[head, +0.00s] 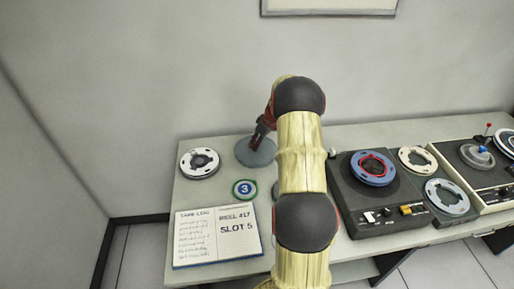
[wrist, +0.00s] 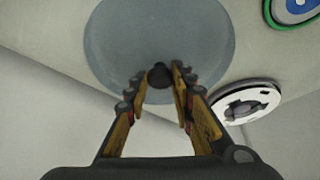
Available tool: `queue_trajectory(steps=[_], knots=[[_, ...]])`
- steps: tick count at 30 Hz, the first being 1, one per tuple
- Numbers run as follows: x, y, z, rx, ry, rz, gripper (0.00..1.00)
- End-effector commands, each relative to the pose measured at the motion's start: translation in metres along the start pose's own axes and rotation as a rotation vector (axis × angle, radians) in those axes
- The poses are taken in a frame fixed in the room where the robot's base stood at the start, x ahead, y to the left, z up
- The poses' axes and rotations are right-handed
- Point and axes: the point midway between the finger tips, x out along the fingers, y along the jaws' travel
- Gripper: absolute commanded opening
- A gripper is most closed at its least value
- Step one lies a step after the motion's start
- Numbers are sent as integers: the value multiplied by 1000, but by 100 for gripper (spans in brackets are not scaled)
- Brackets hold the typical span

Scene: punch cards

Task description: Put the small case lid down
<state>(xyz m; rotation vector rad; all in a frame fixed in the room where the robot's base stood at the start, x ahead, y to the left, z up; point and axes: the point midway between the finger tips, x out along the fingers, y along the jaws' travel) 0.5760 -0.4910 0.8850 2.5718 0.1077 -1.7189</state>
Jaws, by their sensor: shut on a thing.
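The small case lid is a round grey-blue disc (head: 250,157) with a dark knob, at the back left of the table in the head view. It fills the upper middle of the wrist view (wrist: 160,30). My gripper (head: 259,138) is above the lid and shut on its knob; in the wrist view the fingertips (wrist: 163,77) close around the knob from both sides. The lid looks roughly level. I cannot tell whether it touches the table or hangs just above it.
A white reel (head: 199,163) lies left of the lid. A green-rimmed disc marked 3 (head: 245,189) and an open log book (head: 217,236) lie in front. A dark tape machine (head: 385,215) with reels stands right. My arm hides part of the table's middle.

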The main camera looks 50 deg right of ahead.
Motion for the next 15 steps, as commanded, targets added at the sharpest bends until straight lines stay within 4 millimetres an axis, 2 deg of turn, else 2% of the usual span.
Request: queue_trajectory(steps=[1,3,15], knots=[[11,-1,5,1,-2,-2,0],[17,0,8,0,-1,-1,0],[20,0,9,0,0,0,0]])
